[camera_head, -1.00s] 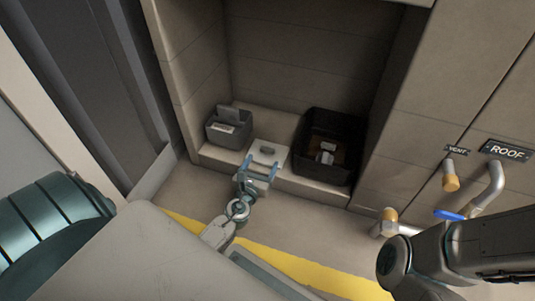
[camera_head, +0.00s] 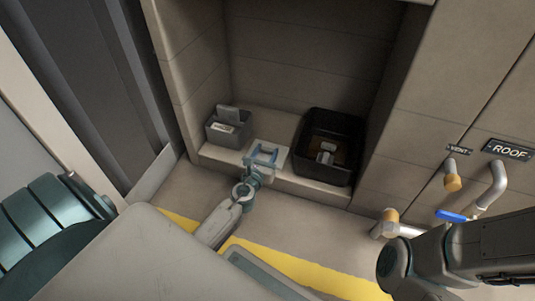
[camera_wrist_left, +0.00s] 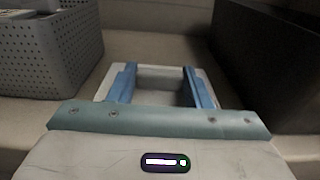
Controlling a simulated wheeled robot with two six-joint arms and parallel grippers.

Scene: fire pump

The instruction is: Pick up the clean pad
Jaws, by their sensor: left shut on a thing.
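The clean pad (camera_head: 266,151) is a small pale grey block at a white plate (camera_head: 283,159) on the ledge, between the two bins. My left gripper (camera_head: 265,155) reaches it from the front and is shut on it, with a blue finger on each side. In the left wrist view the pale pad (camera_wrist_left: 160,78) shows between the blue fingers (camera_wrist_left: 160,88). The gripper body hides its near side, and I cannot tell whether it still touches the plate. My right arm shows at the lower right, but its gripper is out of view.
A grey perforated bin (camera_head: 216,135) with items stands left of the plate. A black bin (camera_head: 345,124) with small items stands close on the right. Pipes with a blue lever (camera_head: 451,215) stick out from the right wall. The recess above the ledge is clear.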

